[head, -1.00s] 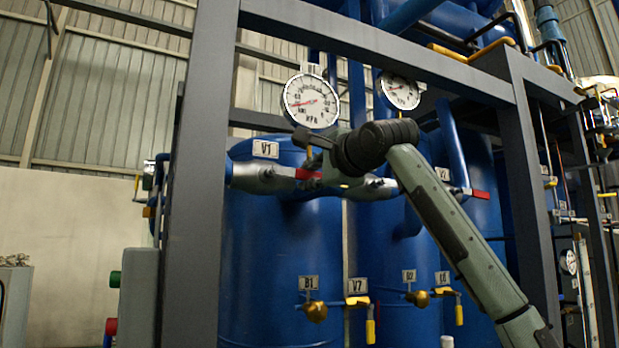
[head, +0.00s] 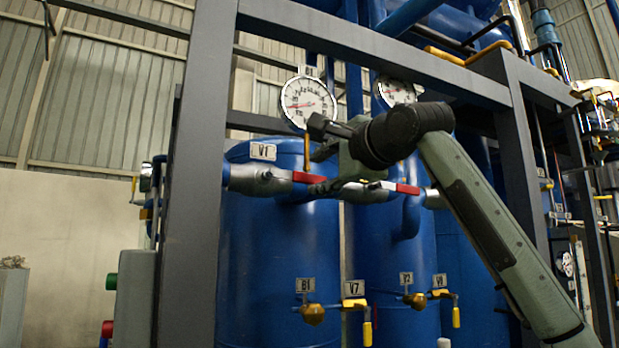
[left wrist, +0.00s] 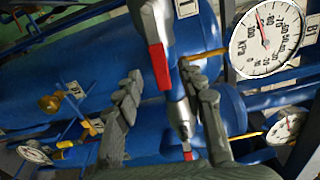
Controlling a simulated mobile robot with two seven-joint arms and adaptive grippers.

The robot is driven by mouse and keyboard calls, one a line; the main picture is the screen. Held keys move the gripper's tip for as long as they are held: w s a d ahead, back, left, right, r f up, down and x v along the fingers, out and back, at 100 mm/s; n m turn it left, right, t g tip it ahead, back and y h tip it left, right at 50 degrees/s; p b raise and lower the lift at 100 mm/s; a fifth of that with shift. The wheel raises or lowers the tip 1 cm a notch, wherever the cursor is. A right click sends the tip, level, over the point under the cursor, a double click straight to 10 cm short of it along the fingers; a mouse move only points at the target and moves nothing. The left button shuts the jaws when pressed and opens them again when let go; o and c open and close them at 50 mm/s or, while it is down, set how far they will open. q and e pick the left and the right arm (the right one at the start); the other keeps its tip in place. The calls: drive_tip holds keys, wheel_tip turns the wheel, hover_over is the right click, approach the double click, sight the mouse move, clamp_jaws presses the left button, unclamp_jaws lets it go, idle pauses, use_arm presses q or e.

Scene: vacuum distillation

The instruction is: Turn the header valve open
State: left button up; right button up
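I cannot tell from a label which is the header valve. My left gripper (head: 335,170) is in front of the pipe between these levers, partly hidden by its own black wrist. In the left wrist view my left gripper (left wrist: 162,75) has its fingers spread. A red lever (left wrist: 158,66) on the pipe lies between them in the picture; I see no clear contact. My right gripper is out of view.
A grey steel frame post (head: 198,180) and top beam (head: 370,50) stand around the tanks. Brass and yellow valves (head: 312,314) sit lower down.

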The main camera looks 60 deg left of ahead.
use_arm(q)
drive_tip(key=d, duration=0.6)
drive_tip(key=shift+s, duration=0.25)
